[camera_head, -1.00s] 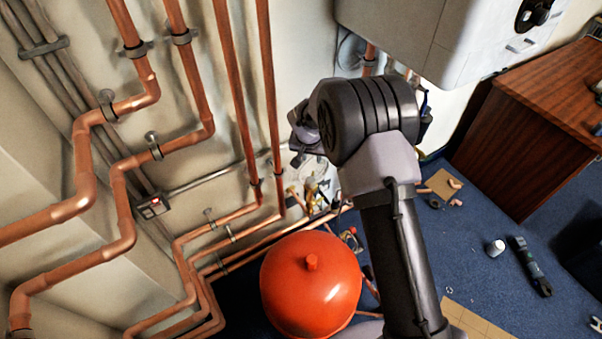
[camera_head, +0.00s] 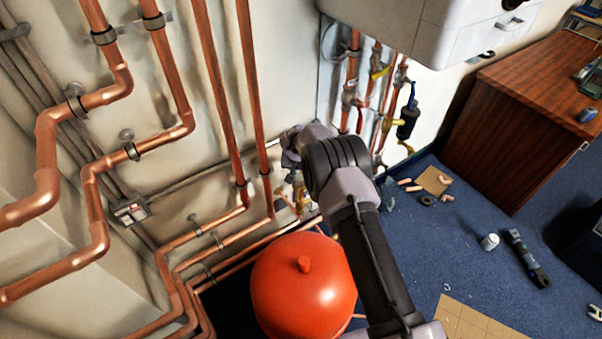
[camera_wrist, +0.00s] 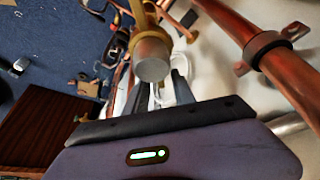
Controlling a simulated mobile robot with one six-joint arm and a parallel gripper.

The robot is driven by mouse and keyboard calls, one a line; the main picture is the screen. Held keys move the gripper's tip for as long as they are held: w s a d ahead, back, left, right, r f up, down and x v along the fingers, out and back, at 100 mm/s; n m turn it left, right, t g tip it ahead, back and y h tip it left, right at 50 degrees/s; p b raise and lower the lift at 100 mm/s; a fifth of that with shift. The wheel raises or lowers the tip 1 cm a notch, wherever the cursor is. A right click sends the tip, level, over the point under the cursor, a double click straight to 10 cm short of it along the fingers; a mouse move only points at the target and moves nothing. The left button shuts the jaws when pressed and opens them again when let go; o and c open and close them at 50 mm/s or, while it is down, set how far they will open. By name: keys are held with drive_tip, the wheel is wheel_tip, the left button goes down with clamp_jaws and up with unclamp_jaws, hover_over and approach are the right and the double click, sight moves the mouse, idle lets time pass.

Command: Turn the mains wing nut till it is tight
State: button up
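I cannot make out the mains wing nut for certain in either view. In the wrist view a brass fitting (camera_wrist: 146,22) with a round grey end (camera_wrist: 151,60) stands just in front of my gripper (camera_wrist: 160,90). The two dark fingers show behind and below that grey end, apart, with a pale gap between them. I see nothing held, and contact with the fitting cannot be told. In the head view my arm reaches toward the wall above the red vessel (camera_head: 303,287). Its wrist hides the fingers there, and small brass fittings (camera_head: 300,197) show just beside and below it.
Copper pipes (camera_head: 221,90) run down the wall at left. Pipes with valves and a dark canister (camera_head: 408,122) hang below the white boiler (camera_head: 450,25). A wooden cabinet (camera_head: 475,125) stands at right. A cup (camera_head: 490,242) and a tool (camera_head: 527,260) lie on the blue floor.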

clamp_jaws()
idle(1.4)
